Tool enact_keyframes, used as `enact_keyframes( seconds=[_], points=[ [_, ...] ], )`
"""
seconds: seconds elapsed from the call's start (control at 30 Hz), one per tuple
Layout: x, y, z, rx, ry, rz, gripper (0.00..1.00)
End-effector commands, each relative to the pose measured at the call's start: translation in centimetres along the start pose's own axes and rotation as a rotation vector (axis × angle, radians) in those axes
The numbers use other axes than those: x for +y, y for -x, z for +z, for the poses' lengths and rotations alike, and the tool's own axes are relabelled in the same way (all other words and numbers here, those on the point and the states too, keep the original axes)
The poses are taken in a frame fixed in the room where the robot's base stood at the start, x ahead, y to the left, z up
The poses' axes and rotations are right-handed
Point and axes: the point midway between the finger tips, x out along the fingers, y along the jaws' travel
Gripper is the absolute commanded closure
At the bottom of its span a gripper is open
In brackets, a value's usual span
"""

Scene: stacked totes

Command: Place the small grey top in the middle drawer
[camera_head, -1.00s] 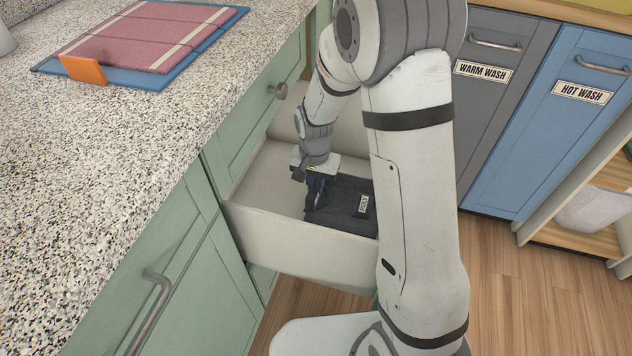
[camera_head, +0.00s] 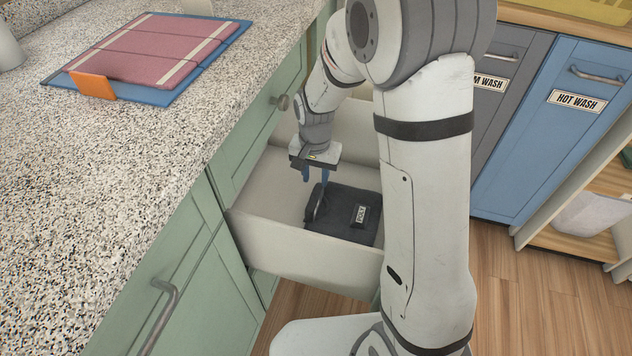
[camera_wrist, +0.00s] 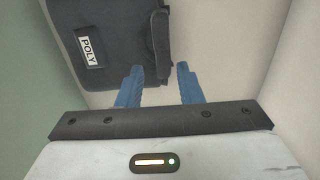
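The small dark grey top (camera_head: 345,222) lies folded in the open drawer (camera_head: 290,243), its white POLY label facing up. It also shows at the upper left of the wrist view (camera_wrist: 103,38). My gripper (camera_head: 316,176) is above the drawer, just behind the top's raised edge in the head view. Its two blue fingers (camera_wrist: 158,85) are apart with nothing between them. In the wrist view the left finger overlaps the edge of the top. I cannot tell whether it touches. My arm hides part of the drawer's right side.
A speckled counter (camera_head: 110,170) runs along the left, with a pink folded cloth (camera_head: 150,48) on a blue board and an orange clip. A grey bin front and a blue HOT WASH front (camera_head: 545,125) stand at right. Bare drawer floor lies beside the top.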

Motion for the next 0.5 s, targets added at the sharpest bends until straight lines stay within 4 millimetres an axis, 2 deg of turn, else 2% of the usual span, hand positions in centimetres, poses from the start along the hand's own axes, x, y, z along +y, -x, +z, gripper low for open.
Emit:
enact_keyframes(
  seconds=[0.03,0.2,0.5],
  points=[
    [0.0,1.7,0.0,0.002,0.0,-0.002,0.67],
    [0.0,4.9,-0.1,0.002,0.0,-0.002,0.67],
    [0.5,7.5,0.2,0.004,0.008,-0.003,0.67]
  ],
)
